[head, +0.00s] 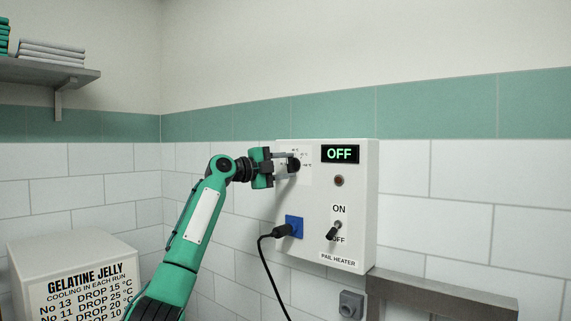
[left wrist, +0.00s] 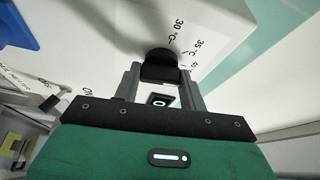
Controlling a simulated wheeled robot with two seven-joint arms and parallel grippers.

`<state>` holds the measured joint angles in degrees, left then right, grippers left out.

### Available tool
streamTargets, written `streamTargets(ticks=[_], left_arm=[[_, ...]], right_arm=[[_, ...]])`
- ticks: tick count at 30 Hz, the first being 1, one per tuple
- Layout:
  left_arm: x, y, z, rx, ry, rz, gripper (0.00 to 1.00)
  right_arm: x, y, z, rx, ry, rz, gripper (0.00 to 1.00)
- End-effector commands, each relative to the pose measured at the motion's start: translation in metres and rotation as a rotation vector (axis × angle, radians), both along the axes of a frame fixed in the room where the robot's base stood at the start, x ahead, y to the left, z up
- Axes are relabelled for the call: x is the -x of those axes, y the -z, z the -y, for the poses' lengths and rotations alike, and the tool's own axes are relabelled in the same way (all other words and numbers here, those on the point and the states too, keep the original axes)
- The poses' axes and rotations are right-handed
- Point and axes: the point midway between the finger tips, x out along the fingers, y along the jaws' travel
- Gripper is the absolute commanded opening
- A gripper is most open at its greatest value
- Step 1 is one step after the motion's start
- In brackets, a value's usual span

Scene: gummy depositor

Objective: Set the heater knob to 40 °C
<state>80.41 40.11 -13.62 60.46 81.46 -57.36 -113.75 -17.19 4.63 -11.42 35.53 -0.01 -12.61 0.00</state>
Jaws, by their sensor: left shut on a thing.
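The pail heater (head: 355,215) is a white wall box with a black heater knob (head: 294,165) at its upper left. My left gripper (head: 287,161) reaches in from the left and is shut on the knob, which also shows in the left wrist view (left wrist: 159,58). There, one finger lies on each side of the knob. Dial marks for 30 °C and 35 °C (left wrist: 197,49) show beside it; a further mark is partly hidden by a finger. I cannot tell where the knob points. The display (head: 340,154) reads OFF. My right gripper is not in view.
A black-lever switch (head: 333,233) tilts down toward OFF. A black plug (head: 283,231) sits in a blue socket (head: 294,222), its cable hanging below. A gelatine jelly sign (head: 90,285) is on a pale box at lower left. A grey ledge (head: 440,295) is at lower right.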

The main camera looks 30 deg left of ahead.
Motion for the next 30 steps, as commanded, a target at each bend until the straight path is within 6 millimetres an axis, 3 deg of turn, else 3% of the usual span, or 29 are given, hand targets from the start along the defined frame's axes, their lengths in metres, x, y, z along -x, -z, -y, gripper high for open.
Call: streamTargets(ticks=[9, 25, 26, 28, 30], left_arm=[[-0.0005, 0.0, -0.0001, -0.117, -0.001, 0.007, 0.19], [-0.0006, 0.0008, -0.0002, -0.138, -0.001, 0.009, 0.19], [-0.0006, 0.0008, -0.0002, -0.138, -0.001, 0.009, 0.46], [-0.0005, 0.0007, -0.0001, -0.138, -0.001, 0.009, 0.59], [-0.0004, 0.0005, -0.0001, -0.138, -0.001, 0.009, 0.64]], right_arm=[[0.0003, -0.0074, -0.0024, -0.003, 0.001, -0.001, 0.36], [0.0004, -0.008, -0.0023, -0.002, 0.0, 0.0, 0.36], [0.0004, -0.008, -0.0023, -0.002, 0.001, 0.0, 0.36], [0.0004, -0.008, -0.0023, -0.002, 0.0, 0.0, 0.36], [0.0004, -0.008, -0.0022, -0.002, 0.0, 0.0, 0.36]])
